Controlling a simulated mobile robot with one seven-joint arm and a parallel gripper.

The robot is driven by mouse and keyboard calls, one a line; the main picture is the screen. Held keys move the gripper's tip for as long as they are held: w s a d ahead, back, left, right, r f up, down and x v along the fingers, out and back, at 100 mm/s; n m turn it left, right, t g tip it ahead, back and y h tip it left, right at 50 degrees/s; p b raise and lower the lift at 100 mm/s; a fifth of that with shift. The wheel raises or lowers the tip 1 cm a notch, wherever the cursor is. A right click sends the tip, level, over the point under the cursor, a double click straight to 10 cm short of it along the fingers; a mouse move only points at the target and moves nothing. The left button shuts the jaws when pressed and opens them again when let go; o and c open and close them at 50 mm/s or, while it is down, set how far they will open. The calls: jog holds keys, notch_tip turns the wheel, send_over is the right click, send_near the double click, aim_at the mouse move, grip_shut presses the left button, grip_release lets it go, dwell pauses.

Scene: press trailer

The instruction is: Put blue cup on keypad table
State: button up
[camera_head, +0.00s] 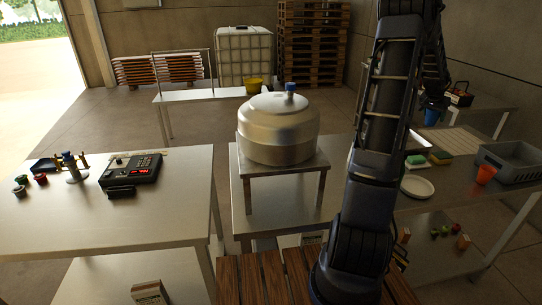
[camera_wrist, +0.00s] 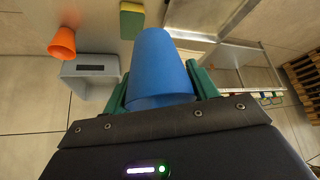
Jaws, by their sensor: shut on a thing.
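The blue cup (camera_wrist: 158,68) is between the green fingers of my gripper (camera_wrist: 158,88) in the wrist view, and the gripper is shut on it. In the head view the cup (camera_head: 432,116) shows small at the right, beside my raised arm; my gripper (camera_head: 434,103) is partly hidden there. It appears held in the air over the right-hand side. The keypad table (camera_head: 140,223) is the metal table at the left. The black keypad device (camera_head: 131,171) with red keys lies on it. The table's front and right parts are bare.
A steel tank (camera_head: 278,130) on a stand is between the keypad table and my arm. The right table bears a white plate (camera_head: 417,187), an orange cup (camera_head: 485,174), sponges (camera_head: 440,158) and a grey crate (camera_head: 515,163). A valve piece (camera_head: 73,168) stands left of the keypad.

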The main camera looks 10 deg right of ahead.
jog(key=w+a+n+t, duration=0.1)
jog(key=w+a+n, duration=0.1)
jog(key=w+a, duration=0.9)
jog(key=w+a+n+t+y, duration=0.1)
jog(key=w+a+n, duration=0.1)
jog(key=w+a, duration=0.75)
jog(key=w+a+n+y, duration=0.15)
jog(key=w+a, duration=0.35)
jog(key=a, duration=1)
jog(key=w+a+n+t+y, duration=0.1)
jog(key=w+a+n, duration=0.1)
jog(key=w+a, duration=0.8)
jog(key=n+y, duration=0.4)
jog(key=n, duration=0.4)
send_over(197, 153)
jog(key=shift+a+m+t, duration=0.1)
jog(key=shift+m+t, duration=0.15)
jog(key=shift+t, duration=0.05)
notch_tip(197, 153, down, 20)
jog(key=shift+r, duration=0.1)
jog(key=shift+f, duration=0.2)
